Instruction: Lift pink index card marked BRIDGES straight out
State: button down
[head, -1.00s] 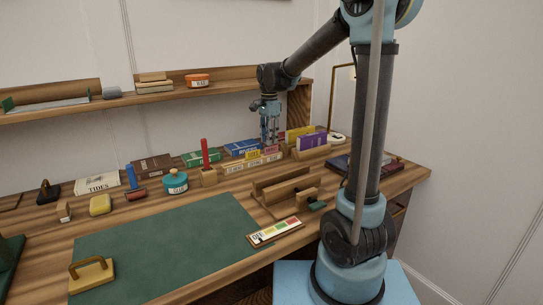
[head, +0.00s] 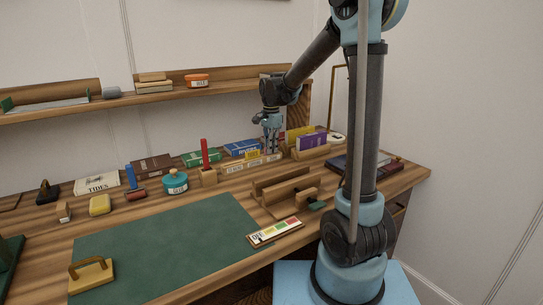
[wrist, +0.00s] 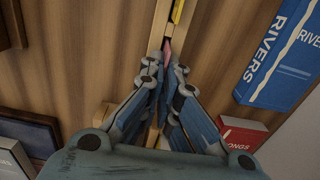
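The pink card (wrist: 168,48) shows in the wrist view as a small strip at my fingertips; its BRIDGES marking cannot be read. My gripper (head: 271,150) points down over the right part of the narrow wooden card rack (head: 236,168). In the wrist view my gripper (wrist: 165,68) has its fingertips close together on either side of the pink card's line. I cannot tell whether they touch it. The fingers hide most of the card. A yellow card (wrist: 177,12) stands farther along the rack, apart from the fingers.
A blue RIVERS book (wrist: 282,52) and a red book (wrist: 241,134) lie beside the rack. A wooden holder with purple (head: 312,141) and yellow cards is close to the right of my gripper. The green mat (head: 165,245) in front has much free room.

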dwell(0.3)
notch_tip(320, 180, up, 10)
jog(key=shift+r, duration=0.1)
dwell(0.5)
notch_tip(320, 180, up, 7)
dwell(1.7)
